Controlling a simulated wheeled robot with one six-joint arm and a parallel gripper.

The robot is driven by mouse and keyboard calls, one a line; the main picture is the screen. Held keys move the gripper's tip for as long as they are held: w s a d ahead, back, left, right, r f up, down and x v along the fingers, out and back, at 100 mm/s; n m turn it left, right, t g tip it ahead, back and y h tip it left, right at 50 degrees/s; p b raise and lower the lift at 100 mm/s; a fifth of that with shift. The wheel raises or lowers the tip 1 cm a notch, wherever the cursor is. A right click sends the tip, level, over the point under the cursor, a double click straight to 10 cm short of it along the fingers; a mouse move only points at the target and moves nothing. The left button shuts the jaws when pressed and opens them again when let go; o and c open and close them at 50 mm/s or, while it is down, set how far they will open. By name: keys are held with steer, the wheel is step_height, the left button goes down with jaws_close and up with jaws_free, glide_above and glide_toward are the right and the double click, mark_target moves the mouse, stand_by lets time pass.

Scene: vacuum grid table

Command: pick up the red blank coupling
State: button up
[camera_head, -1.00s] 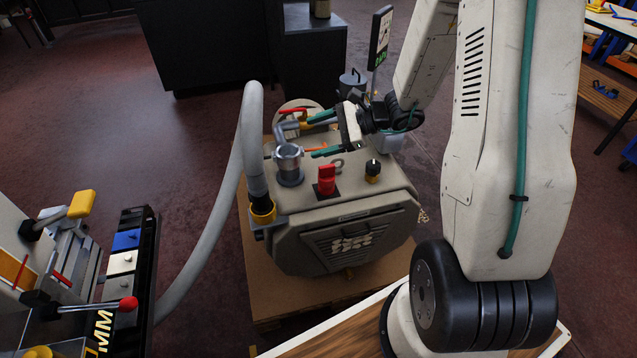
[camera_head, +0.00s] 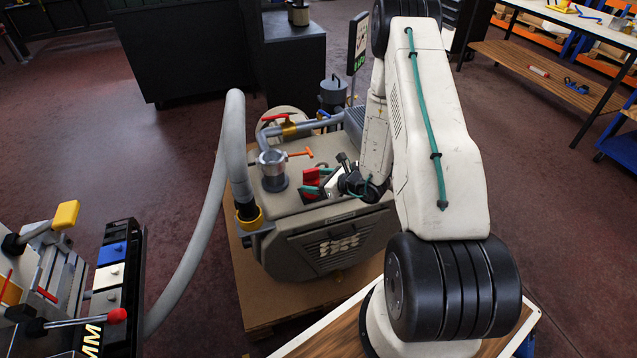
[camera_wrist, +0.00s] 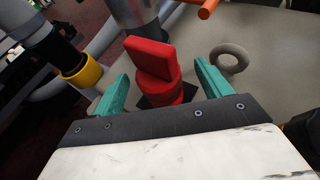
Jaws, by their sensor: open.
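The red blank coupling (camera_head: 311,181) stands upright on top of the grey vacuum unit (camera_head: 335,220), near its middle. In the wrist view the red coupling (camera_wrist: 153,68) shows a flat upright tab on a round red body over a dark base. My gripper (camera_head: 318,181) is at the coupling, reaching in from the right. In the wrist view its two teal fingers (camera_wrist: 160,85) are open, one on each side of the coupling, with gaps to both.
A metal fitting (camera_head: 272,170) stands left of the coupling. A grey hose with a yellow collar (camera_head: 249,219) rises at the unit's left front. An orange T-handle (camera_head: 300,153) is behind, and a grey ring (camera_wrist: 230,58) lies to the right in the wrist view.

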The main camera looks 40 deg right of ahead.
mark_target(308, 180)
steer(key=shift+a+x, duration=0.25)
steer(key=shift+x, duration=1.6)
steer(key=shift+s, duration=0.1)
steer(key=c, duration=1.3)
steer(key=shift+o, duration=0.2)
